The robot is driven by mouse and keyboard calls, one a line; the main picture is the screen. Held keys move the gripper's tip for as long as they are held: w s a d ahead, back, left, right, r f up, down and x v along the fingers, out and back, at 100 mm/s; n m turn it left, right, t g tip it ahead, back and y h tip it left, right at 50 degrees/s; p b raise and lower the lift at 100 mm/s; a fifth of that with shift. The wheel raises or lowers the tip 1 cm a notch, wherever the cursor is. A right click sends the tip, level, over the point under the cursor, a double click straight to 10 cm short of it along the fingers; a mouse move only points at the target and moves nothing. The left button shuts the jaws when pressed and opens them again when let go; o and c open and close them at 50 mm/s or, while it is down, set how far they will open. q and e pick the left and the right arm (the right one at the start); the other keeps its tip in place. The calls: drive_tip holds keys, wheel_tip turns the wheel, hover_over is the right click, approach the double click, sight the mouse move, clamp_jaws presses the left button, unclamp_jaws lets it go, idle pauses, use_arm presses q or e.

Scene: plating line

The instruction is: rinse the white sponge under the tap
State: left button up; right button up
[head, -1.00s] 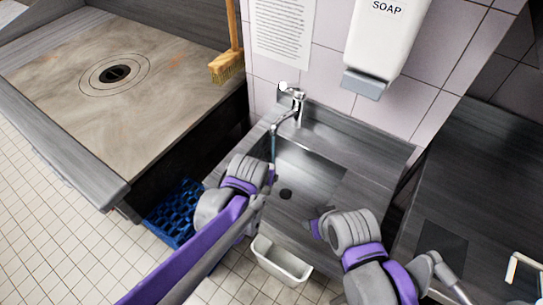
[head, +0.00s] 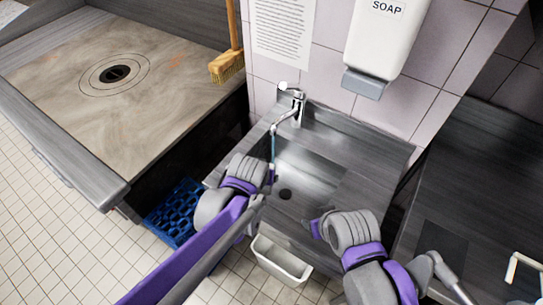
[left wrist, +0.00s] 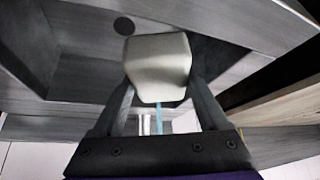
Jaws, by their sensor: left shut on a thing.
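The white sponge (left wrist: 158,66) is held between the two fingers of my left gripper (left wrist: 160,90) in the left wrist view. In the head view my left gripper (head: 268,182) is over the left part of the sink, and the sponge is hard to make out there. The tap (head: 293,101) is running. Its thin blue stream (head: 273,147) comes down at my left gripper. In the left wrist view the stream (left wrist: 162,118) meets the sponge's edge; contact is hard to judge.
The sink basin (head: 315,167) has a dark drain (head: 285,194). A soap dispenser (head: 386,40) hangs on the wall above. A white bin (head: 281,260) stands in front, and a blue crate (head: 174,214) is on the floor at left. A dark counter (head: 480,160) is at right.

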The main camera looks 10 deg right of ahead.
use_arm(q)
drive_tip(key=shift+s+a+r+p, duration=0.2)
drive_tip(key=shift+s+r+p, duration=0.1)
drive_tip(key=shift+s+r, duration=0.15)
drive_tip(key=shift+c, duration=0.6)
drive_tip(key=shift+s+a+r, duration=0.1)
drive_tip(key=shift+s+r, duration=0.05)
drive_tip(key=shift+r, duration=0.1)
clamp_jaws()
drive_tip(key=s+a+r+p, duration=0.2)
drive_tip(key=s, duration=0.1)
drive_tip(key=shift+r, duration=0.3)
use_arm(e)
drive_tip(key=r, duration=0.1)
drive_tip(key=w+r, duration=0.1)
drive_tip(key=r, duration=0.1)
drive_tip(key=shift+w+r, duration=0.35)
drive_tip(key=shift+r, duration=0.05)
use_arm(q)
drive_tip(key=shift+s, duration=0.1)
use_arm(e)
drive_tip(key=shift+s, duration=0.1)
